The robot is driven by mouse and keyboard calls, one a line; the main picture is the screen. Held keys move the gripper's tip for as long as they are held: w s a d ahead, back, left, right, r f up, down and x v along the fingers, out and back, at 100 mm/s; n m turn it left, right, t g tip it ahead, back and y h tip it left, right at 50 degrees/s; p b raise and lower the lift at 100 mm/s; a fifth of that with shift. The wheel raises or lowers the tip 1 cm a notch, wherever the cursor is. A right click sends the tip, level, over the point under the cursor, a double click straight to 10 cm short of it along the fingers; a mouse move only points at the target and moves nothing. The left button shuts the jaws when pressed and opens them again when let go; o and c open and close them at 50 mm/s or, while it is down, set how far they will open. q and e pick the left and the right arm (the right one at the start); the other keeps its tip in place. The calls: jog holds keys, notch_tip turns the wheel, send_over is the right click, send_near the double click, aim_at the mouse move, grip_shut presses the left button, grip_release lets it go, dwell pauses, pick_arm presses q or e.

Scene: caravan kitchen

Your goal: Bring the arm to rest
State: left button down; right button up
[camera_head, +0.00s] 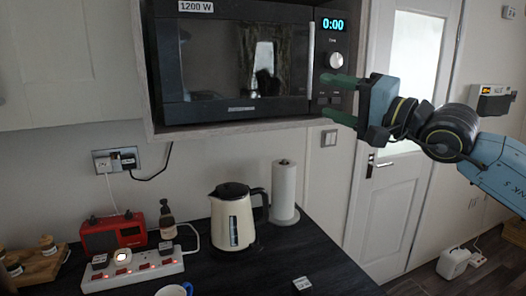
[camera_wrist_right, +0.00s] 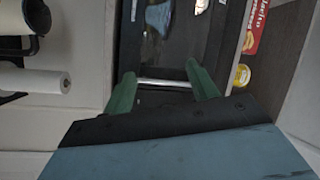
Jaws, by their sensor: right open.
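My right gripper (camera_head: 340,98) is raised at the right of the head view, in front of the right edge of the microwave (camera_head: 240,55). Its two green fingers point left and stand apart with nothing between them. In the right wrist view the open fingers (camera_wrist_right: 163,92) also show apart, with the microwave's silver handle (camera_wrist_right: 163,83) appearing between them. I cannot tell whether they touch the handle. The microwave door looks shut and its display reads 0:00. My left gripper is in neither view.
A cream kettle (camera_head: 233,218), a paper towel roll (camera_head: 285,190), a red radio (camera_head: 113,233) and a lit power strip (camera_head: 132,270) stand on the dark counter (camera_head: 270,270). A white door (camera_head: 385,205) is behind my right arm. The counter's front right is mostly clear.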

jog(key=s+a+f+m+t+y, duration=0.3)
jog(key=s+a+f+m+y, duration=0.3)
jog(key=m, duration=1)
jog(key=s+d+f+n+g+h, duration=0.1)
jog(key=s+d+f+n+h, duration=0.1)
jog(key=d+f+n+h, duration=0.55)
jog(key=s+d+f+n+h, duration=0.2)
jog(key=f+n+h, duration=0.6)
jog(key=f+n, duration=0.5)
jog(key=s+d+f+n+g+h, duration=0.1)
jog(key=s+d+f+n+h, duration=0.1)
jog(key=d+f+n+h, duration=0.55)
jog(key=s+a+f+m+g+y, duration=0.25)
jog(key=s+f+g, duration=0.35)
jog(key=s+f, duration=0.45)
jog(key=s+a+f+m+g+y, duration=0.15)
jog(key=s+f+m+g, duration=0.4)
jog(key=s, duration=0.85)
notch_tip(320, 180, down, 28)
jog(key=n+g+b, duration=0.1)
jog(key=n+b, duration=0.1)
jog(key=b, duration=0.1)
jog(key=s+d+f+g+b, duration=0.1)
jog(key=s+d+f, duration=0.1)
jog(key=s+f, duration=1.5)
jog(key=shift+d+f+n+h+b, duration=0.3)
jog(key=shift+d+f+b, duration=0.1)
jog(key=shift+f, duration=0.2)
